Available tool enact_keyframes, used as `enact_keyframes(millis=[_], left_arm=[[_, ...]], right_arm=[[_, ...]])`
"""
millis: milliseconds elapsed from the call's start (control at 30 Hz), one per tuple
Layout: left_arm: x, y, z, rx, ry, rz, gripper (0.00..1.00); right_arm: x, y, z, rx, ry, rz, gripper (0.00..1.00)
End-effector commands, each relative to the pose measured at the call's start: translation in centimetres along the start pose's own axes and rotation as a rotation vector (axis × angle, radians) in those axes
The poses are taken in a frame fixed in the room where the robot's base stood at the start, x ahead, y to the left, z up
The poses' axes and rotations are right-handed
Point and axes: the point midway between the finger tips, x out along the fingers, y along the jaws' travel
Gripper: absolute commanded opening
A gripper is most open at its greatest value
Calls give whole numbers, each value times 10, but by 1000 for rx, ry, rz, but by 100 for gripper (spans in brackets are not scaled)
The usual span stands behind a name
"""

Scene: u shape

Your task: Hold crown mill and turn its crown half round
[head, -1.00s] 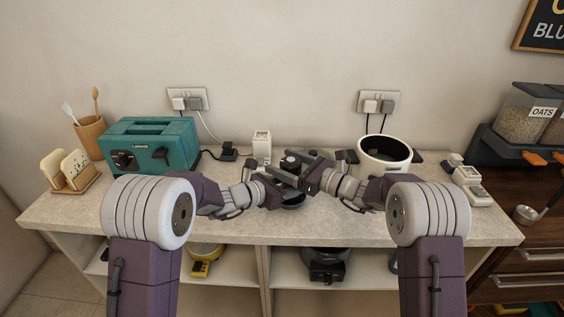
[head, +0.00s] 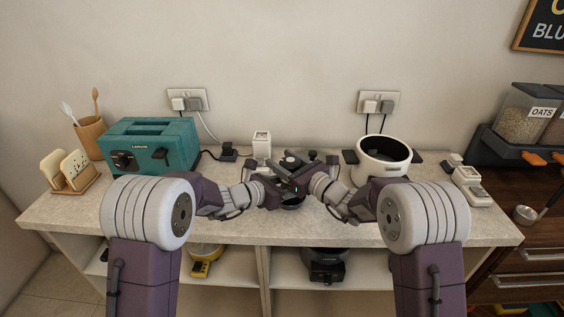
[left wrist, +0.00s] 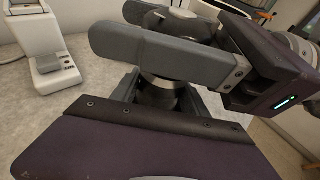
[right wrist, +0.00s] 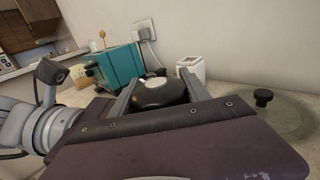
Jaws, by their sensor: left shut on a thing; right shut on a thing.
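The crown mill stands on the counter between my two grippers, mostly hidden by them in the head view, where its black crown (head: 288,163) partly shows. In the right wrist view the rounded black crown (right wrist: 160,93), with a small light spot on top, sits between the fingers of my right gripper (right wrist: 160,88), which is shut on it. In the left wrist view the mill's silver and dark body (left wrist: 160,88) shows below the right gripper's grey fingers. My left gripper (head: 283,190) is shut on that body, lower than the right gripper (head: 299,172).
A teal toaster (head: 150,146) stands left and a white device (head: 262,145) behind the mill. A white pot (head: 384,156) stands to the right. A glass lid with black knob (right wrist: 264,98) lies nearby. The front counter strip is clear.

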Motion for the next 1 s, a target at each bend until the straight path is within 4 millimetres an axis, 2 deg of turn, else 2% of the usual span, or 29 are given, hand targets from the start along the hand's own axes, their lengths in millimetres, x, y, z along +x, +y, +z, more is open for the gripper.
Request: enact_keyframes(millis=[367, 400, 467, 800, 867, 1000], left_arm=[[0, -1, 0, 3, 0, -2, 0], [0, -1, 0, 3, 0, -2, 0], [0, -1, 0, 2, 0, -2, 0], [0, 0, 0, 1, -1, -1, 0], [0, 0, 0, 1, -1, -1, 0], [0, 0, 0, 1, -1, -1, 0]], right_arm=[[-1, -2, 1, -2, 1, -37, 14], [-1, -2, 1, -2, 1, -36, 63], [-1, -2, 1, -2, 1, -36, 76], [-4, -2, 0, -1, 1, -36, 76], [-12, -2, 0, -1, 2, -37, 76], [-46, -2, 0, -1, 2, -41, 76]])
